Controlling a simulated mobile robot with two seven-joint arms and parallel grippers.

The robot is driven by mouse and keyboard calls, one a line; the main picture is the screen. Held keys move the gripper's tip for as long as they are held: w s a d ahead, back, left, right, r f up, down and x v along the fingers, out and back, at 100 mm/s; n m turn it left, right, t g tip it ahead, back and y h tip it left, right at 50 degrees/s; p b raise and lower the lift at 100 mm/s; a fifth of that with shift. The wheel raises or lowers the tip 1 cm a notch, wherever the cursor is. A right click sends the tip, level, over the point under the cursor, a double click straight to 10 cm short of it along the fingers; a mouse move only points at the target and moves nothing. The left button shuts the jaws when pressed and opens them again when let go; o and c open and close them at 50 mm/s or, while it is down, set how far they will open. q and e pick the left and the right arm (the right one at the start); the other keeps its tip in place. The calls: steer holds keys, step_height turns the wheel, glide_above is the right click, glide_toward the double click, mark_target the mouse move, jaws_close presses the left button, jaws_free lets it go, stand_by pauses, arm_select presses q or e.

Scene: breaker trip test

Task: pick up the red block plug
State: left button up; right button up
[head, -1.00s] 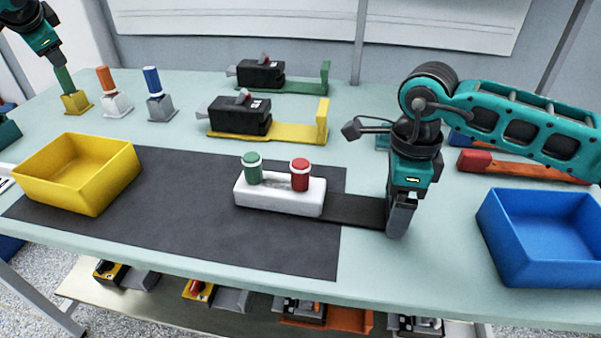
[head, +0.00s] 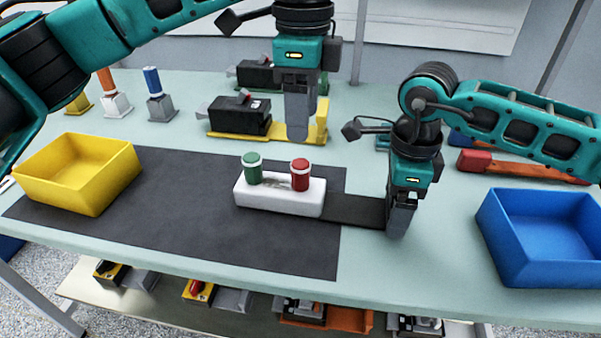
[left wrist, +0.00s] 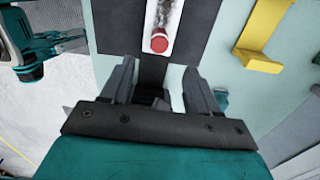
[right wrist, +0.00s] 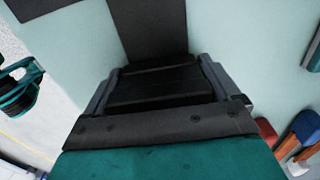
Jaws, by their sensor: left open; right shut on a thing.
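The red block plug (head: 300,175) stands upright at the right end of a white block (head: 281,197), beside a green plug (head: 252,168). In the left wrist view the red plug (left wrist: 159,44) shows from above, ahead of the fingers. My left gripper (head: 298,125) is open and empty, pointing down above and apart from the red plug. Its fingers (left wrist: 157,85) are parted in its own wrist view. My right gripper (head: 400,218) is shut on the dark strip (head: 355,210) that runs right from the white block; the strip (right wrist: 157,84) fills its jaws.
A yellow bin (head: 80,180) stands left and a blue bin (head: 545,240) right. Black devices on yellow (head: 238,115) and green stands sit behind the block. Orange (head: 105,80) and blue (head: 152,80) handles stand at back left. The dark mat (head: 180,225) is largely bare.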

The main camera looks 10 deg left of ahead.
mark_target(300, 162)
arm_select(q)
step_height(300, 162, down, 11)
steer(key=shift+s+a+f, duration=0.1)
steer(key=shift+a, duration=0.05)
stand_by(0.4)
jaws_close()
stand_by(0.5)
